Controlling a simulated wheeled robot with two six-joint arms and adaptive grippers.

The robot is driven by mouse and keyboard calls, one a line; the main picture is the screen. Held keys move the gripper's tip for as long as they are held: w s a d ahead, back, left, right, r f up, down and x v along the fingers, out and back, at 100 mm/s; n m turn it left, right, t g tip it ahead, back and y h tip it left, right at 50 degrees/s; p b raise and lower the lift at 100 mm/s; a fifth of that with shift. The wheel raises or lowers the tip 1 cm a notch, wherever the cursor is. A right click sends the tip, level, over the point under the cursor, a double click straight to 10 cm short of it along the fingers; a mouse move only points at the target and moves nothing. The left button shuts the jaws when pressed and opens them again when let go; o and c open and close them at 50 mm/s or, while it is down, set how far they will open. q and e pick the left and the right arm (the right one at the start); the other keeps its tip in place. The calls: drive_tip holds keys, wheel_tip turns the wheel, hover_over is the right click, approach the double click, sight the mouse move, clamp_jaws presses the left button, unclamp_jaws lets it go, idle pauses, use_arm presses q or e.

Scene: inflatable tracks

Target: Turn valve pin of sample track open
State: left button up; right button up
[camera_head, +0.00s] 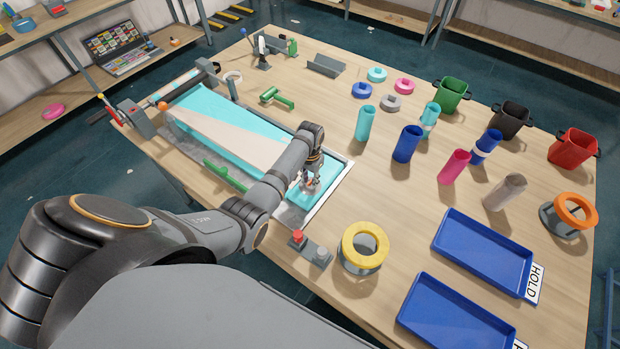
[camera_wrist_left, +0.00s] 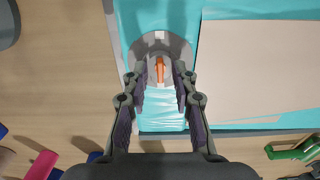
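The sample track is a cyan inflatable strip (camera_head: 190,104) with a beige panel (camera_head: 230,135), lying in a grey tray on the table. The orange valve pin (camera_wrist_left: 160,68) stands on a round grey valve base (camera_wrist_left: 146,47) at the track's near right end. My left gripper (camera_head: 311,180) is above that end, pointing down. In the left wrist view my left gripper (camera_wrist_left: 160,80) has its fingers apart, one on each side of the pin, with gaps between. Whether it touches the pin lower down is hard to tell. My right gripper is not in view.
A small box with a red button (camera_head: 297,236) and a yellow ring on a stand (camera_head: 364,245) sit near the tray. Green clamps (camera_head: 224,175) lie along the track. Rolled tubes, colored bins (camera_head: 452,95) and blue trays (camera_head: 484,252) fill the right side.

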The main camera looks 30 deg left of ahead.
use_arm(q)
drive_tip(key=shift+w, duration=0.15)
clamp_jaws()
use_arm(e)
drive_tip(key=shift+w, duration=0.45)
use_arm(q)
drive_tip(key=shift+n, duration=0.3)
drive_tip(key=n, duration=0.2)
drive_tip(key=shift+n, duration=0.4)
drive_tip(key=n, duration=0.9)
drive_tip(key=shift+n, duration=2.7)
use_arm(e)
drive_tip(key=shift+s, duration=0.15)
